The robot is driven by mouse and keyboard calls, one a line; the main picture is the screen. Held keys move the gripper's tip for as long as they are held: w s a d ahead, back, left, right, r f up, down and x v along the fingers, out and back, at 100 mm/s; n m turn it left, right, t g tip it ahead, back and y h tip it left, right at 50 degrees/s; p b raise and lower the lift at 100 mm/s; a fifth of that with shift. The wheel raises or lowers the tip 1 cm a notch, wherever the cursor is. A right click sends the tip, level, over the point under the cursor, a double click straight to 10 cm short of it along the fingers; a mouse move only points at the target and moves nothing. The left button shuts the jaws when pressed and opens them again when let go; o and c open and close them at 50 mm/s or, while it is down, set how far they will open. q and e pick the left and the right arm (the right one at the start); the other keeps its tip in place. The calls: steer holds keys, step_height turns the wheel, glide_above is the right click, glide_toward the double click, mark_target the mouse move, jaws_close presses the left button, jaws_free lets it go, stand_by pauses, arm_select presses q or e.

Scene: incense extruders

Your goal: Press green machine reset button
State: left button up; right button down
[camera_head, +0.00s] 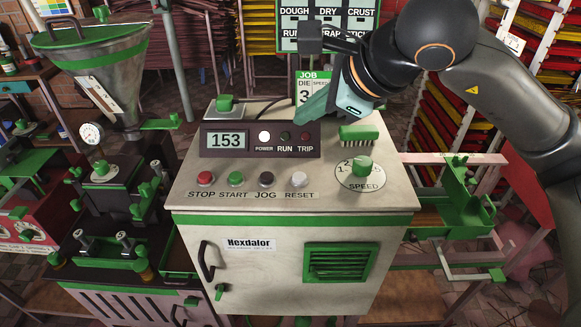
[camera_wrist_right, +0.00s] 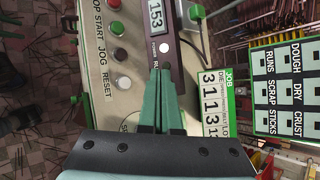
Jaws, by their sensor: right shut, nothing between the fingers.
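The green-trimmed machine (camera_head: 240,230), labelled Hexdalor, stands in the middle of the head view. Its pale top panel carries a row of buttons. The grey-white RESET button (camera_head: 299,179) is at the right end; it also shows in the right wrist view (camera_wrist_right: 123,83). Left of it are the black JOG button (camera_head: 266,179), green START button (camera_head: 236,178) and red STOP button (camera_head: 205,178). My right gripper (camera_head: 303,116) is shut and empty, above the back of the panel by the display box. Its closed green fingers show in the wrist view (camera_wrist_right: 161,72), apart from RESET. My left gripper is not in view.
The display box (camera_head: 260,139) reads 153, with a white POWER lamp (camera_head: 264,136). A green brush (camera_head: 358,132) and the green SPEED knob (camera_head: 362,166) are right of the buttons. The JOB card (camera_head: 314,76) stands behind. The panel's front is clear around the buttons.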

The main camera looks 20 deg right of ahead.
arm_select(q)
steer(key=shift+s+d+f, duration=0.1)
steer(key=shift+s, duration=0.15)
arm_select(e)
steer(key=shift+s, duration=0.15)
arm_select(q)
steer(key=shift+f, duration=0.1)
arm_select(e)
steer(key=shift+f, duration=0.15)
steer(key=b, duration=0.4)
glide_above(299, 178)
steer(key=d, duration=0.1)
steer(key=f, duration=0.7)
steer(key=shift+s, duration=0.2)
steer(key=shift+f+b, duration=0.85)
steer(key=shift+b, duration=0.25)
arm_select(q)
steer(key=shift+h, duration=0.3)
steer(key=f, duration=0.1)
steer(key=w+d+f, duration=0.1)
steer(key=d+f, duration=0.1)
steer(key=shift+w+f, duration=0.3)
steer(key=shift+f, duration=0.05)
arm_select(e)
steer(key=shift+r, duration=0.1)
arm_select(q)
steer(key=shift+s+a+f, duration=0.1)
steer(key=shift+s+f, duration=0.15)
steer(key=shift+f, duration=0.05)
